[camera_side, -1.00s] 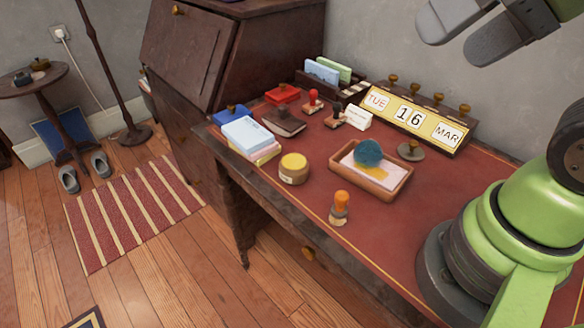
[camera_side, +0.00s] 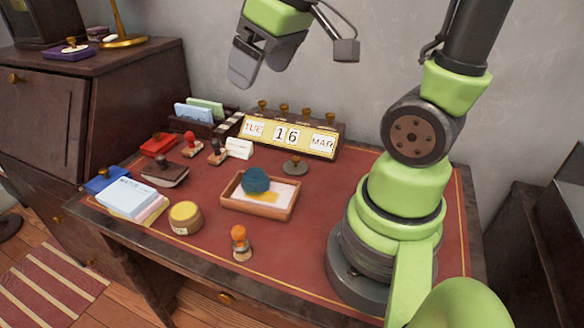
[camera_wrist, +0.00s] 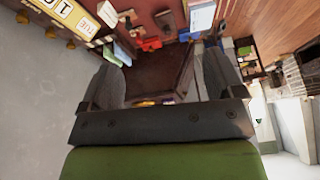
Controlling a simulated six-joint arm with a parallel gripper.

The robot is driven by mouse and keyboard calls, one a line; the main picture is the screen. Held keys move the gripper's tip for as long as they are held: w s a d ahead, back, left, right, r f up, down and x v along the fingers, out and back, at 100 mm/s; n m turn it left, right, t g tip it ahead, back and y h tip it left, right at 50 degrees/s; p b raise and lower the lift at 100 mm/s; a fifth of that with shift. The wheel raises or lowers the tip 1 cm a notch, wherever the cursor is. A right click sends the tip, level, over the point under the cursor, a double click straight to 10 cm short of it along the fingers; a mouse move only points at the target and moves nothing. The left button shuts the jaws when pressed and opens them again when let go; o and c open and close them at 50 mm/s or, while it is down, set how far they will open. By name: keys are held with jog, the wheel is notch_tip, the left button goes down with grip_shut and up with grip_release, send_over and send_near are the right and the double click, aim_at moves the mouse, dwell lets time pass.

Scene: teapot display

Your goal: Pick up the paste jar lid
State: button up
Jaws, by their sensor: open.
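The paste jar (camera_side: 185,225) stands upright near the front left of the red desk top, with its yellow lid (camera_side: 184,211) on top. My gripper (camera_side: 262,66) is high above the back of the desk, in front of the wall, well apart from the jar. Its fingers are open with nothing between them. In the wrist view my gripper (camera_wrist: 162,65) shows two spread dark fingers. I cannot make out the jar or lid there.
Left of the jar is a stack of note pads (camera_side: 130,198). An orange-topped bottle (camera_side: 240,243) stands to its right, in front of a tray (camera_side: 258,209) with a blue sponge. A date display (camera_side: 288,137) and card holder (camera_side: 206,120) line the back.

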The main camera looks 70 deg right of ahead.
jog(key=w+d+f+n+g, duration=0.1)
jog(key=w+d+f+n, duration=0.15)
jog(key=d+f, duration=0.3)
jog(key=n+g, duration=0.3)
send_near(296, 158)
jog(key=shift+w+d+f, duration=0.1)
jog(key=shift+d+f, duration=0.1)
jog(key=shift+f, duration=0.05)
notch_tip(296, 158, down, 4)
jog(key=shift+w+f, duration=0.15)
jog(key=shift+f, duration=0.05)
jog(key=shift+w+a+f, duration=0.1)
jog(key=shift+a+f, duration=0.05)
jog(key=shift+f, duration=1.25)
jog(key=shift+w+a+f, duration=0.1)
jog(key=shift+a+f, duration=0.05)
jog(key=shift+f, duration=1.25)
jog(key=c, duration=0.9)
